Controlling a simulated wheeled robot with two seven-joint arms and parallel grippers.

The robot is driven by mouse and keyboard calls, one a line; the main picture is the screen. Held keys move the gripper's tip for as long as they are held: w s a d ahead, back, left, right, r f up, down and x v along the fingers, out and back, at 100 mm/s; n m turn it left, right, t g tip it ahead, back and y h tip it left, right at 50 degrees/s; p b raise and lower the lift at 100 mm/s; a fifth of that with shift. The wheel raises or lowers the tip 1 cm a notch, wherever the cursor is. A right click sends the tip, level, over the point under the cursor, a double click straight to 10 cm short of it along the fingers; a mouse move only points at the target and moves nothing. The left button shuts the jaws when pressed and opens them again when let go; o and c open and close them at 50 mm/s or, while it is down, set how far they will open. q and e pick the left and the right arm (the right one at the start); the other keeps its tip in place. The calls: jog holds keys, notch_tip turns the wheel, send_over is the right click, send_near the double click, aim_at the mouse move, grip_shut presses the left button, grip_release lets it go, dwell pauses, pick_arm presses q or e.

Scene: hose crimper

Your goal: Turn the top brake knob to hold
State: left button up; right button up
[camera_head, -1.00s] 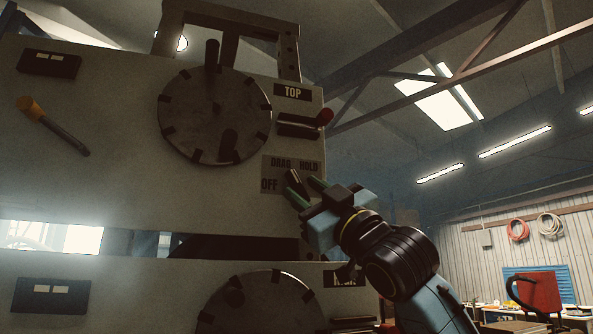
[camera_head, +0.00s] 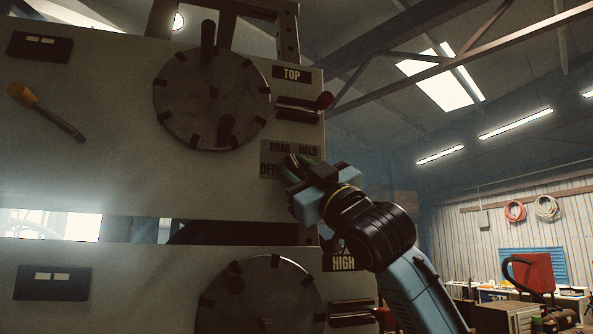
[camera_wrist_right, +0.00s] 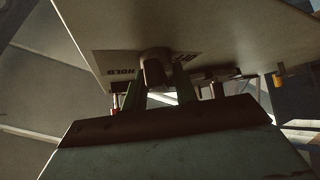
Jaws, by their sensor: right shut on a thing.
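The top brake knob (camera_wrist_right: 154,68) is a dark, stubby knob on the pale machine panel, seen upside down in the right wrist view. Its label plate (camera_head: 268,153) reads OFF, DRAG and HOLD, under the TOP sign (camera_head: 291,74). My right gripper (camera_head: 289,167) reaches the plate from the lower right. Its green fingers (camera_wrist_right: 158,88) are shut on the knob, one on each side. The gripper hides most of the knob in the head view, so I cannot tell which mark it points to. My left gripper is out of view.
A notched crank disc (camera_head: 212,100) with a handle stands left of the plate. Right of the panel is open air.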

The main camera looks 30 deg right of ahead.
jog(key=m+t+h+b, duration=0.1)
jog(key=m+h+b, duration=0.1)
jog(key=m+h, duration=0.1)
jog(key=m+h+b, duration=0.2)
jog(key=m+h, duration=0.1)
jog(key=m, duration=0.1)
jog(key=shift+a+f+t, duration=0.1)
jog(key=shift+f+t, duration=0.1)
jog(key=shift+t, duration=0.2)
jog(key=m+h+b, duration=0.1)
jog(key=m+h, duration=0.5)
jog(key=shift+w+m+g+h+b, duration=0.1)
jog(key=shift+m+g+h+b, duration=0.2)
jog(key=shift+g+h+b, duration=0.1)
jog(key=m+g+h, duration=0.1)
jog(key=m+h, duration=0.1)
jog(key=m, duration=0.1)
jog(key=m+g+h, duration=0.1)
jog(key=m+h, duration=0.1)
jog(key=h, duration=0.1)
jog(key=shift+r+m, duration=0.15)
jog(key=shift+m, duration=0.25)
jog(key=shift+d+m+g+h+p, duration=0.1)
jog(key=shift+m+g+h+p, duration=0.2)
jog(key=shift+m+g+h, duration=1)
jog(key=shift+d+m+g+h+p, duration=0.1)
jog(key=shift+m+g+h+p, duration=0.15)
jog(key=shift+m+g+h, duration=1.05)
jog(key=shift+m+y, duration=0.3)
jog(key=shift+m, duration=0.6)
